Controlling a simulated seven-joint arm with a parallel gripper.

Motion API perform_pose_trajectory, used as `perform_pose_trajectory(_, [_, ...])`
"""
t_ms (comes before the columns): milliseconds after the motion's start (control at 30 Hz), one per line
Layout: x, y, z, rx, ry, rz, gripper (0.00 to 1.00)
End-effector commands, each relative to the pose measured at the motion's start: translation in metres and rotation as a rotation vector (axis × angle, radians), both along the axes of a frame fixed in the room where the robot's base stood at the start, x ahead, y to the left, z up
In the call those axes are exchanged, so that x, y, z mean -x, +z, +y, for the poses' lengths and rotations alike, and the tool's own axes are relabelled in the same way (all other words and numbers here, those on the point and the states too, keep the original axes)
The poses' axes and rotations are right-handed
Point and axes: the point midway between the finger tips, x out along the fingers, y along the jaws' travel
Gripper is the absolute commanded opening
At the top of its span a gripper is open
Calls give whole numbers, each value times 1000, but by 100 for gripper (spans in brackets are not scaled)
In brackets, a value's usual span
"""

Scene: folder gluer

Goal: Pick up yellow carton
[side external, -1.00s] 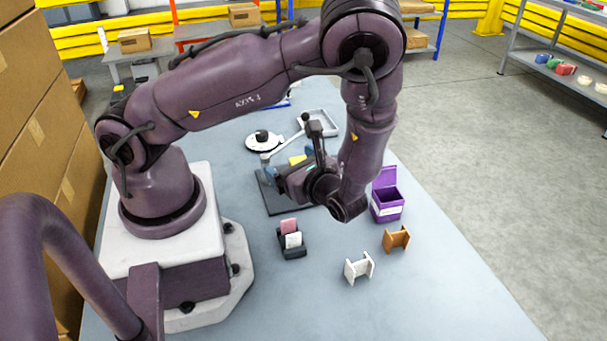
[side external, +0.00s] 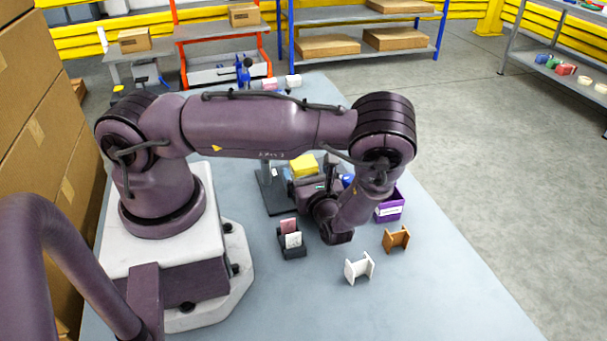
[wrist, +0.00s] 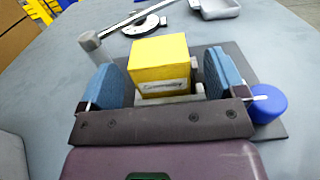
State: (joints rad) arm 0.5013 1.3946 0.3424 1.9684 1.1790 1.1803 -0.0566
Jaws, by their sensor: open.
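The yellow carton (wrist: 160,60) stands upright on a grey support on a dark base plate, with a white label on its near face. In the side external view the carton (side external: 304,166) shows just beyond my gripper, its lower part hidden. My gripper (wrist: 161,86) is open, its two blue finger pads on either side of the carton, with a gap visible on the left side. In the side external view the fingers are mostly hidden by my wrist.
The dark base plate (wrist: 232,66) carries a grey post (wrist: 94,46) on the left. A blue round knob (wrist: 268,104) is close by the right finger.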

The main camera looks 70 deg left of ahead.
Motion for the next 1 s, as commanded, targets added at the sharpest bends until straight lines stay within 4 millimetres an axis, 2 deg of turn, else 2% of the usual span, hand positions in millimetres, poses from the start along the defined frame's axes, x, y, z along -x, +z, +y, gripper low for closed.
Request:
perform_pose_trajectory(100, [1,0,8,1,1,0,89])
perform_pose_trajectory(333, [0,0,9,1,0,0,89])
perform_pose_trajectory(567, [0,0,8,1,0,0,37])
perform_pose_trajectory(633, [0,0,8,1,0,0,37])
perform_pose_trajectory(667, [0,0,8,1,0,0,33])
perform_pose_trajectory(867, [0,1,8,1,0,0,33])
perform_pose_trajectory(1000, [0,10,8,1,-1,0,33])
